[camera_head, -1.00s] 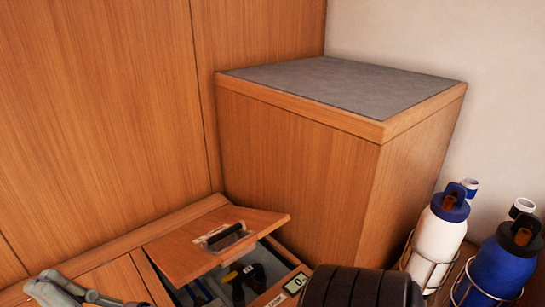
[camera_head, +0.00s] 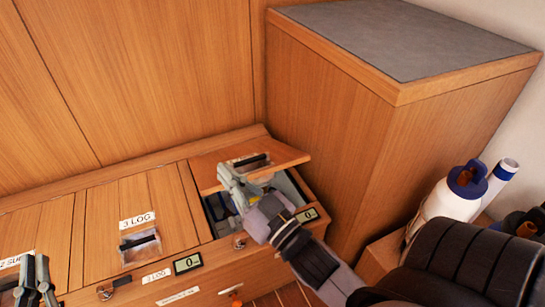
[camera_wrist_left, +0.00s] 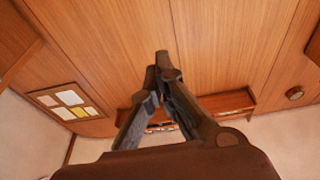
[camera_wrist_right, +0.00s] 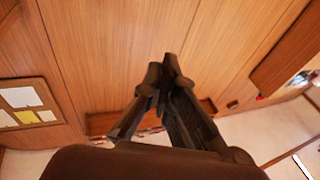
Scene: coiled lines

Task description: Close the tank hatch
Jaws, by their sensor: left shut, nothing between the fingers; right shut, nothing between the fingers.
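The tank hatch lid (camera_head: 240,160), a wooden panel with a label and a dark recessed handle, is tilted partly open in the head view. Below it is the open compartment (camera_head: 292,190), its contents partly hidden by my right arm. My right gripper (camera_head: 228,176) is shut and empty, at the lid's front edge; contact cannot be told. Its shut fingers fill the middle of the right wrist view (camera_wrist_right: 167,68). My left gripper (camera_head: 36,280) is shut and empty over the bench's left end, away from the hatch. Its closed fingers also show in the left wrist view (camera_wrist_left: 163,65).
A closed lid marked 3 LOG (camera_head: 140,220) lies left of the hatch. Small displays (camera_head: 187,263) sit on the bench front. A tall grey-topped wooden cabinet (camera_head: 340,130) stands right of the hatch. A white bottle (camera_head: 450,200) stands at the right.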

